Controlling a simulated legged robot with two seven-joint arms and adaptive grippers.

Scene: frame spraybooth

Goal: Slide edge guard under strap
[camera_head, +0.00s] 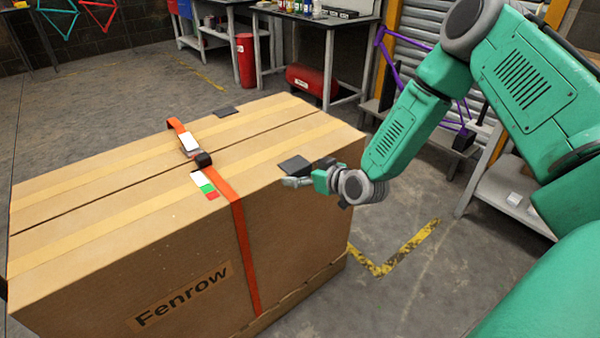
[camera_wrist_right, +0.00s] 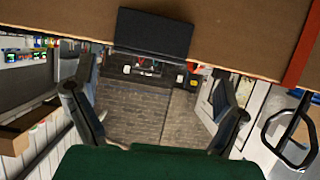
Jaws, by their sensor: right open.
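A large cardboard box (camera_head: 120,240) marked "Fenrow" stands in front of me. An orange strap (camera_head: 240,245) runs over its top and down its front side; it also shows at the upper right of the right wrist view (camera_wrist_right: 306,50). A dark flat edge guard (camera_head: 295,165) lies at the box's top edge, right of the strap and apart from it. The right wrist view shows this guard (camera_wrist_right: 153,33) ahead of the fingers. My right gripper (camera_head: 292,182) is open and empty, close beside the guard at the edge. My left gripper is out of view.
A second dark pad (camera_head: 226,111) lies near the far edge of the box. A buckle (camera_head: 203,159) and a white, green and red label (camera_head: 205,186) sit by the strap. Floor right of the box is clear.

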